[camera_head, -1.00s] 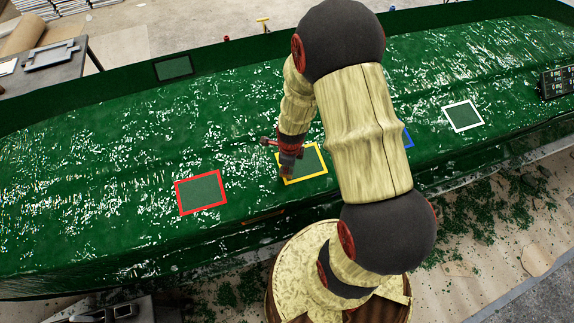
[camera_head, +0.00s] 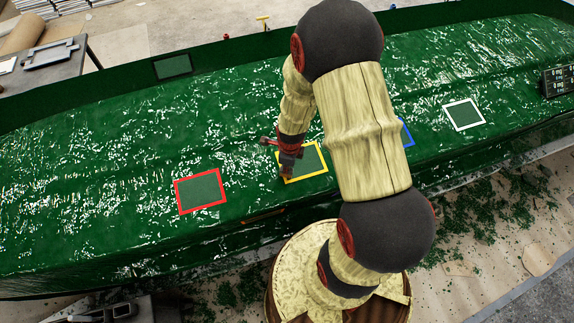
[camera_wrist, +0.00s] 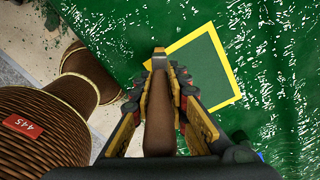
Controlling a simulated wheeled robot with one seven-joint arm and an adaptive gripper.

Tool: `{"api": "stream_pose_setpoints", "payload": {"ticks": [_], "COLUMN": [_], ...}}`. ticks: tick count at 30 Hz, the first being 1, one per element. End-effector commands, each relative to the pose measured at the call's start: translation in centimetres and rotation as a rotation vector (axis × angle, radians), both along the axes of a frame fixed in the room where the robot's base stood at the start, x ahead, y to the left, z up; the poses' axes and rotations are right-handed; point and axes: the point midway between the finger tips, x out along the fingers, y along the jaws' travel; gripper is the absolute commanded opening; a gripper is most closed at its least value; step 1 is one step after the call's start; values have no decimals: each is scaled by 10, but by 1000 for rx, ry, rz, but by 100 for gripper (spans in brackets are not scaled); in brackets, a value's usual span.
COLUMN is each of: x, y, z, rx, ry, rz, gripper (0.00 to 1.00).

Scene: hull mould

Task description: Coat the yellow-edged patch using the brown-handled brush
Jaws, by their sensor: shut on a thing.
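The yellow-edged patch (camera_head: 311,162) is a dark green square with a yellow border on the glossy green hull mould (camera_head: 120,170). It also shows in the wrist view (camera_wrist: 204,66), beyond the fingertips. My gripper (camera_head: 287,168) is over the patch's left edge. In the wrist view my gripper (camera_wrist: 160,95) is shut on the brown-handled brush (camera_wrist: 159,120), whose handle points back toward the camera. The brush's bristles are hidden, so I cannot tell whether they touch the surface. My arm hides part of the mould to the right of the patch.
A red-edged patch (camera_head: 201,191) lies to the left. A blue-edged patch (camera_head: 406,134), partly hidden by my arm, and a white-edged patch (camera_head: 464,114) lie to the right. A dark box (camera_head: 557,81) sits at the mould's right edge. A grey table (camera_head: 48,72) stands back left.

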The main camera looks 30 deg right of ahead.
Motion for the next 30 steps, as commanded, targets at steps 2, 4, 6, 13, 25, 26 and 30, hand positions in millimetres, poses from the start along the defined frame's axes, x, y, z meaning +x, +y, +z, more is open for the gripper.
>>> {"api": "stream_pose_setpoints", "payload": {"ticks": [2, 4, 6, 13, 25, 26, 30], "x": [0, 0, 1, 0, -9, -9, -11], "y": [0, 0, 0, -1, -31, -33, -38], "z": [-3, -3, -3, -3, -3, -3, -3], "rx": [0, 0, 0, 0, 0, 0, 0], "ry": [0, 0, 0, 0, 1, 1, 0], "rz": [0, 0, 0, 0, -3, -3, -2], "gripper": [0, 0, 0, 0, 0, 0, 0]}}
